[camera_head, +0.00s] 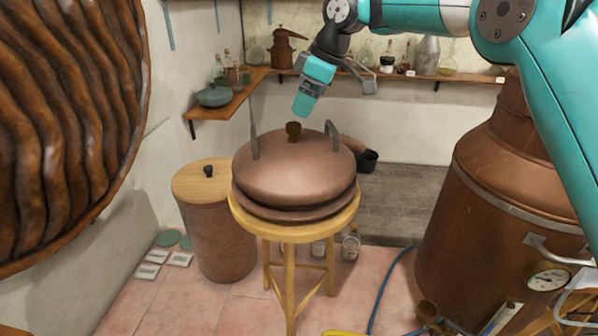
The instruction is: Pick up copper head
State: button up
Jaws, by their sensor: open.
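The copper head (293,170) is a wide domed copper lid with a dark knob on top and two grey upright side handles. It rests on a round wooden stool (296,234) in the middle of the view. My gripper (303,104) is just above the knob, apart from it, pointing down. It is open and empty; its fingers are seen nearly edge-on. My arm reaches in from the upper right.
A large copper still pot (475,190) with a gauge stands at the right. A copper bin with a wooden lid (203,183) stands left of the stool. Wall shelves (430,77) hold bottles and pots behind. A ridged brown round object (70,110) fills the left. A blue hose (388,290) lies on the floor.

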aim_at(294, 124)
jog(key=b+x, duration=0.4)
jog(key=x, duration=0.2)
jog(key=shift+w+a+f, duration=0.1)
jog(key=shift+w+f, duration=0.1)
jog(key=shift+a+f+b, duration=0.25)
jog(key=shift+b, duration=0.2)
jog(key=shift+r, duration=0.15)
jog(key=shift+d, duration=0.1)
jog(key=shift+c, duration=0.5)
grip_shut()
jog(key=shift+w+r, duration=0.1)
jog(key=shift+r, duration=0.1)
